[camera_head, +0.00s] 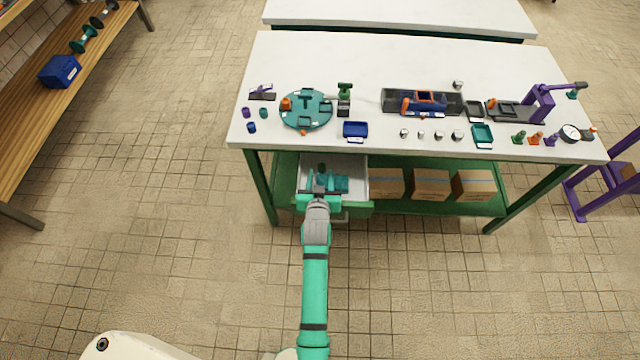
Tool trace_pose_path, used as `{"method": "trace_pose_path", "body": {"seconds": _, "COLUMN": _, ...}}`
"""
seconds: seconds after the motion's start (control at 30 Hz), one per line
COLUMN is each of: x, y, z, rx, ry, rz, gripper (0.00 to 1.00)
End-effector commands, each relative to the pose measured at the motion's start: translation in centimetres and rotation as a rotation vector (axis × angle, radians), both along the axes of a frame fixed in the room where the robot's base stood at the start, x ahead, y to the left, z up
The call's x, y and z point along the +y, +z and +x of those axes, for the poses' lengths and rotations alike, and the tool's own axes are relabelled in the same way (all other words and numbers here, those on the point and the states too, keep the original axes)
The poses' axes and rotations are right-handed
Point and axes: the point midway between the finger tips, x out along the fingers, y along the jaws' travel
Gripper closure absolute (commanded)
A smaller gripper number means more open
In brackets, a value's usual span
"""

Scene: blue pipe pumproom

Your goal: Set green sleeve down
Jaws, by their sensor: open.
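A small green sleeve-like cylinder (264,113) stands on the white tabletop at its left end, next to a purple one (246,112) and a blue one (252,127). I cannot be sure it is the green sleeve of the task. My gripper (321,179) is open, low over a pulled-out drawer (354,165) below the table's front edge. Teal pieces (341,184) lie in the drawer just right of the fingers. Whether these include a sleeve is too small to tell. My gripper and arm hide part of the drawer.
The table (330,60) carries a round teal fixture (306,122), a blue tray (355,131), a teal tray (483,137) and a purple lever press (541,101). Cardboard boxes (431,184) stand on the lower shelf right of the drawer. The back of the tabletop is clear.

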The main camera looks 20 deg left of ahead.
Motion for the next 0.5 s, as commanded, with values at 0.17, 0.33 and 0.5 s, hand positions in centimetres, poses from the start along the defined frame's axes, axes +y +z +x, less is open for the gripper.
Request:
{"method": "trace_pose_path", "body": {"seconds": 0.17, "x": -0.7, "y": 1.2, "z": -2.6, "rx": -0.002, "ry": 0.0, "rz": 0.001, "gripper": 0.59}}
{"method": "trace_pose_path", "body": {"seconds": 0.33, "x": -1.1, "y": 1.9, "z": -3.9, "rx": -0.003, "ry": 0.0, "rz": 0.002, "gripper": 0.59}}
{"method": "trace_pose_path", "body": {"seconds": 0.5, "x": -1.2, "y": 2.0, "z": -4.3, "rx": -0.003, "ry": 0.0, "rz": 0.002, "gripper": 0.59}}
